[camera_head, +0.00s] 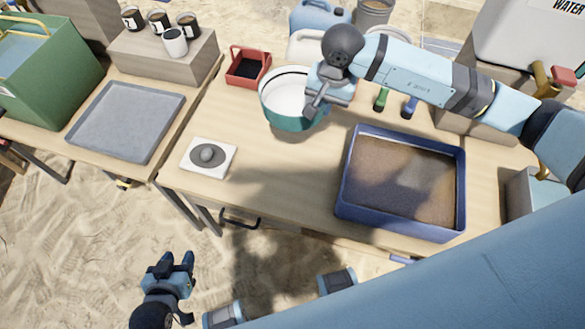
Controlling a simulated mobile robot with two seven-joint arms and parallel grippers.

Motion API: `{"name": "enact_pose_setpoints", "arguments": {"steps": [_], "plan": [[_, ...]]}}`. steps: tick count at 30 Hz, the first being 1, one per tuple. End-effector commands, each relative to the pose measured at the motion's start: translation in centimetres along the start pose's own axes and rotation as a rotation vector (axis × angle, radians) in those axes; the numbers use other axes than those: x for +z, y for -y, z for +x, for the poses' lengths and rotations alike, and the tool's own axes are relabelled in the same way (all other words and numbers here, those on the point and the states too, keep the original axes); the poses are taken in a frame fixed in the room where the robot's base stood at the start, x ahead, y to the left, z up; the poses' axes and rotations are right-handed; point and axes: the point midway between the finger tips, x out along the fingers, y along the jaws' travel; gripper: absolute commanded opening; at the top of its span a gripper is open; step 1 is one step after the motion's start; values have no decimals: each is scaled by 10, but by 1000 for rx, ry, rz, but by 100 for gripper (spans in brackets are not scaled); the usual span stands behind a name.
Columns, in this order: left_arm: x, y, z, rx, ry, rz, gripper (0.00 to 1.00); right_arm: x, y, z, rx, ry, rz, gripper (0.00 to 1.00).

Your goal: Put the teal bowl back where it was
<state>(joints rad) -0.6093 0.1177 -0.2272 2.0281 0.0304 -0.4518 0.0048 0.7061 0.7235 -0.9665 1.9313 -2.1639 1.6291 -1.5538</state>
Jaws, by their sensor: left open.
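The teal bowl (282,118), white inside, is upright near the back middle of the wooden table. My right gripper (314,104) is at the bowl's right rim, with a dark finger overlapping the rim. The other finger is hidden, so I cannot tell whether the jaws are closed on the rim. I also cannot tell whether the bowl rests on the table or hangs just above it. My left gripper (176,261) is open and empty, low over the sand in front of the table, far from the bowl.
A blue tray of brown soil (463,190) stands right of the bowl. A white block with a grey stone (190,160) lies front left. A red box (266,55) and a grey tray (70,133) are further left. Green and blue handled tools (410,106) lie behind the soil tray.

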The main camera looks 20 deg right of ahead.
Motion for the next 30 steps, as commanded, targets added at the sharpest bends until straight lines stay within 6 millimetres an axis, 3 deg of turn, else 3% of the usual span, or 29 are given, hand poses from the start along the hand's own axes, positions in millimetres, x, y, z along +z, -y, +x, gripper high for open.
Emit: {"name": "enact_pose_setpoints", "arguments": {"steps": [1, 6, 11, 24, 30], "plan": [[15, 0, 11, 4, -1, -2, 43, -1, 0, 22, -1, -3, 35, 0], [22, -4, 17, 15, 4, -4, 43, -2, 2, 39, -3, -10, 112, 0], [21, -3, 16, 15, 5, 0, 43, -2, 0, 60, 1, -8, 131, 0], [20, 1, 17, 8, -1, 2, 43, -1, -11, 171, 0, -8, 129, 0], [20, 0, 18, 8, -2, -6, 43, -2, -13, 194, -2, -11, 127, 0]]}}
